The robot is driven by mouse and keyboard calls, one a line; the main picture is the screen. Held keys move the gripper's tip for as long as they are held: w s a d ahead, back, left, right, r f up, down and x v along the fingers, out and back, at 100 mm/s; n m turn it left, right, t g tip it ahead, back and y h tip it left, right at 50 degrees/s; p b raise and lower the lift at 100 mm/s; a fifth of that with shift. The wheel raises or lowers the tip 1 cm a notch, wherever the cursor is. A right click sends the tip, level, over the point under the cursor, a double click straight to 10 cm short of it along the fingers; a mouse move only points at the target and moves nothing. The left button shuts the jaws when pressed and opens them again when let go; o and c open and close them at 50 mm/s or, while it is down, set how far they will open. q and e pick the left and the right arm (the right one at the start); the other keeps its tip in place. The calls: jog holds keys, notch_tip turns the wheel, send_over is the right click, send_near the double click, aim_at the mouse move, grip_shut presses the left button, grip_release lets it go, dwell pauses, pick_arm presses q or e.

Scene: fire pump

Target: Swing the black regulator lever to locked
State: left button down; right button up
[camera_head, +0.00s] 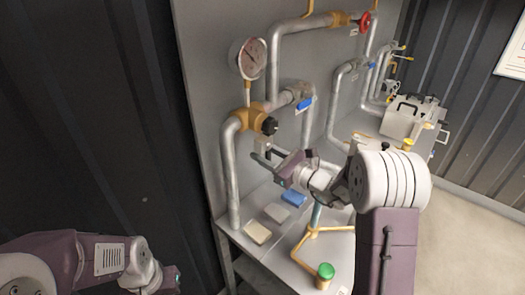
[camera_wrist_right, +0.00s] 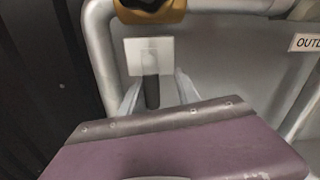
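The black lever (camera_wrist_right: 152,92) hangs straight down from a light grey plate (camera_wrist_right: 150,54) below the brass fitting in the right wrist view. My right gripper (camera_wrist_right: 158,95) is open, with one finger on each side of the lever and a visible gap to each. In the head view the right gripper (camera_head: 262,157) is in front of the panel, just below the brass regulator (camera_head: 250,117) with its black knob (camera_head: 270,126). The lever is hard to make out there. My left gripper (camera_head: 172,279) is low at the left, away from the panel; its fingers are unclear.
A pressure gauge (camera_head: 251,56) stands above the regulator. Grey pipes (camera_head: 229,175), a blue-handled valve (camera_head: 304,104) and a red handwheel (camera_head: 364,22) are around it. Small blocks (camera_head: 258,232) and a green-capped fitting (camera_head: 325,271) are on the bench below.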

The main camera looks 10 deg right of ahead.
jog(key=shift+w+a, duration=0.2)
grip_shut()
jog(key=m, duration=0.2)
jog(key=shift+s+a+m, duration=0.3)
jog(key=shift+a, duration=0.1)
grip_release()
